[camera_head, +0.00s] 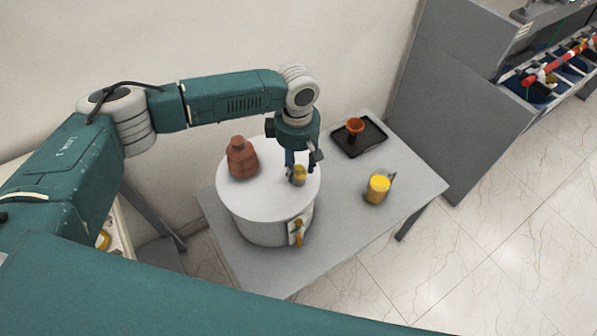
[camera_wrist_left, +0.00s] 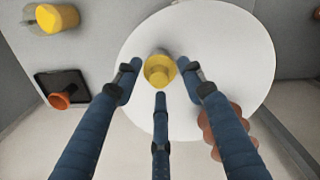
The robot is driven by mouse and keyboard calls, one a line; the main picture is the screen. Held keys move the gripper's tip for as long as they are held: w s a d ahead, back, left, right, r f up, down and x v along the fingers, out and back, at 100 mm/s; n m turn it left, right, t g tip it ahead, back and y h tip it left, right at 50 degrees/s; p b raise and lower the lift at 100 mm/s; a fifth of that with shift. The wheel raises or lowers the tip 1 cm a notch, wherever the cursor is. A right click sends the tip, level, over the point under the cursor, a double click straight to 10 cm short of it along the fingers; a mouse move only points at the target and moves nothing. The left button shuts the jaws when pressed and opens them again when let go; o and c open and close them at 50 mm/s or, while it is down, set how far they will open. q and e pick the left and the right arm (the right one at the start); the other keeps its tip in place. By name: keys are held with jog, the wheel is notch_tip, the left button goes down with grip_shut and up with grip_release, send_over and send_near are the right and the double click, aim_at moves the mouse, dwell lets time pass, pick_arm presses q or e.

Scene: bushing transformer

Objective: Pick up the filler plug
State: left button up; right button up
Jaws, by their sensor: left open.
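The filler plug (camera_head: 299,174) is a small yellow piece on the white round top of the transformer (camera_head: 268,200). In the left wrist view the plug (camera_wrist_left: 159,68) shows as a yellow disc with a paler rim. My left gripper (camera_head: 297,170) points down over it from above. In the left wrist view its blue fingers (camera_wrist_left: 160,85) are spread around the plug, two at the sides and one on the near side. They look apart from it; the exact height gap is hard to tell. My right gripper is in neither view.
A brown ribbed bushing (camera_head: 242,160) stands on the transformer top beside the plug. On the grey table (camera_head: 412,182) are a black tray (camera_head: 372,138) with an orange funnel (camera_head: 354,126) and a yellow-filled cup (camera_head: 377,188). A grey cabinet (camera_head: 450,80) stands behind at right.

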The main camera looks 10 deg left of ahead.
pick_arm(q)
grip_shut()
jog(key=shift+r, duration=0.1)
